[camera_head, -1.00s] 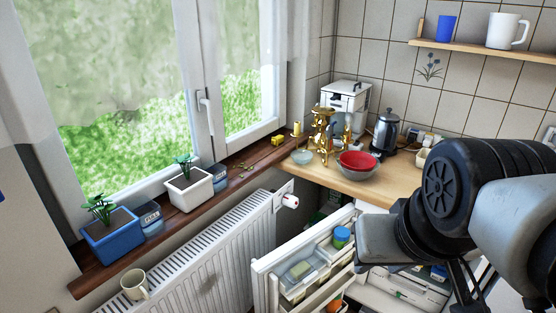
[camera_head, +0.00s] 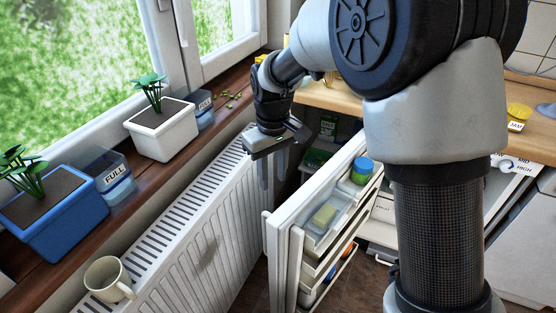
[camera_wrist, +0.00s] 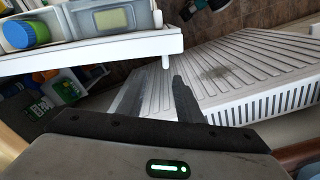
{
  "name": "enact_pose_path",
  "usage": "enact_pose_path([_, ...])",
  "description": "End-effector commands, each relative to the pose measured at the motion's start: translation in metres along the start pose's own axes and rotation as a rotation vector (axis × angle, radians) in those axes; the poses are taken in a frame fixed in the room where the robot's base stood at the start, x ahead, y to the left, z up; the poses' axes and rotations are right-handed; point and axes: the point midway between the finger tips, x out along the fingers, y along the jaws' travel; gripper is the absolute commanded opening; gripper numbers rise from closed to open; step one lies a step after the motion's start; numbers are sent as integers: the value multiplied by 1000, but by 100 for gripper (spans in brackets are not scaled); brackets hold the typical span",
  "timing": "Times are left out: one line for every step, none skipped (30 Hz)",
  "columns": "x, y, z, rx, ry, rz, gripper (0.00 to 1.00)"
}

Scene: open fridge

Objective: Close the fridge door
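The white fridge door (camera_head: 283,243) stands open in the head view, with its shelved inner side facing right. Its upper edge (camera_wrist: 110,47) crosses the upper left of the wrist view. My gripper (camera_head: 273,175) points down near the far end of the door, on the side towards the radiator. Its fingers (camera_wrist: 157,97) are apart with nothing between them. In the wrist view they lie just below the door's edge; I cannot tell whether they touch it. The fridge body is largely hidden behind my arm.
A white radiator (camera_head: 207,235) runs close to the door's outer side, leaving a narrow gap. A beige mug (camera_head: 108,279) stands on it. The door shelves hold a blue-lidded jar (camera_head: 362,170) and a box (camera_head: 324,215).

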Motion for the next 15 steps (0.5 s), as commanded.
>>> enact_pose_path([29, -7, -7, -25, -18, -7, 33])
enact_pose_path([38, -10, -10, -37, -25, -10, 33])
enact_pose_path([46, -13, -14, -50, -31, -13, 33])
enact_pose_path([52, -15, -16, -58, -36, -15, 33])
enact_pose_path([56, -16, -17, -63, -39, -16, 33])
enact_pose_path([61, -17, -18, -68, -42, -18, 33])
enact_pose_path([64, -18, -19, -70, -44, -18, 33])
enact_pose_path([67, -18, -19, -72, -45, -19, 33])
enact_pose_path([71, -18, -19, -72, -45, -19, 33])
enact_pose_path([74, -19, -19, -72, -45, -19, 33])
enact_pose_path([79, -19, -18, -72, -45, -19, 33])
enact_pose_path([86, -19, -17, -71, -47, -20, 33])
enact_pose_path([92, -19, -17, -71, -48, -20, 33])
enact_pose_path([99, -19, -17, -71, -47, -20, 33])
enact_pose_path([107, -20, -16, -71, -47, -20, 33])
